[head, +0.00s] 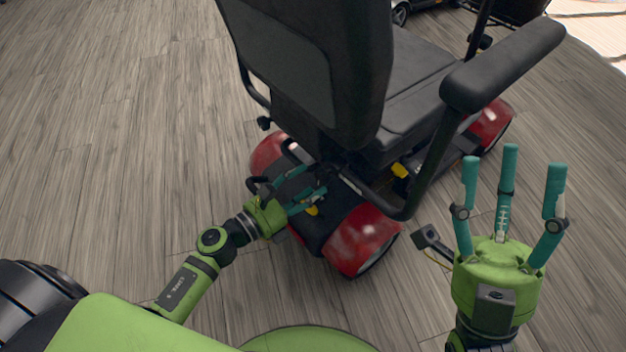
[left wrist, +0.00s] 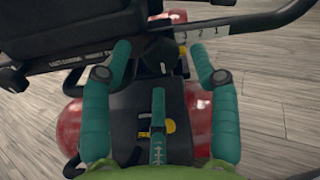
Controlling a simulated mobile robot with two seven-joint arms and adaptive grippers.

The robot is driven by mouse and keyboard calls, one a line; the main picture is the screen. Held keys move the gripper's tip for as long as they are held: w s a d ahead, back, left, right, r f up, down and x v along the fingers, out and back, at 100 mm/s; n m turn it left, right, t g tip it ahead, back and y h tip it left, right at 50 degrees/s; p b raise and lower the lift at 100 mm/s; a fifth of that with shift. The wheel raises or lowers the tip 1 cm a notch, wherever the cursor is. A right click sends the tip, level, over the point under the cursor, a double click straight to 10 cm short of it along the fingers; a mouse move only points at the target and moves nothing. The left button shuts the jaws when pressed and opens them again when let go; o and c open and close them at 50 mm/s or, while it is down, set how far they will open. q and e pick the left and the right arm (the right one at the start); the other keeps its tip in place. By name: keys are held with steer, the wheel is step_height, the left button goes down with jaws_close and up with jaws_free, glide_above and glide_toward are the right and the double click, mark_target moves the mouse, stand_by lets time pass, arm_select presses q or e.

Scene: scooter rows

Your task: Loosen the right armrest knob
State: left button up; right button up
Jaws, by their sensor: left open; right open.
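The scooter's black seat (head: 310,70) is seen from behind, with the right armrest (head: 505,65) on a bent black tube (head: 435,160). A small dark knob (head: 264,123) shows at the seat's left side. My left gripper (head: 318,179) is open and low behind the seat, over the rear deck. My right gripper (head: 510,160) is open and empty, fingers up, right of the scooter.
The red rear fenders (head: 362,238) and dark rear deck (left wrist: 135,110) lie under my left gripper. Another vehicle's wheel (head: 401,13) shows at the top. The wood-plank floor (head: 110,120) is clear on the left.

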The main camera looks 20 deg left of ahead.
mark_target(322, 176)
arm_select(q)
steer(key=shift+x, duration=1.15)
steer(key=shift+c, duration=0.4)
steer(key=c, duration=1.1)
steer(key=shift+o, duration=0.2)
steer(key=shift+r, duration=0.1)
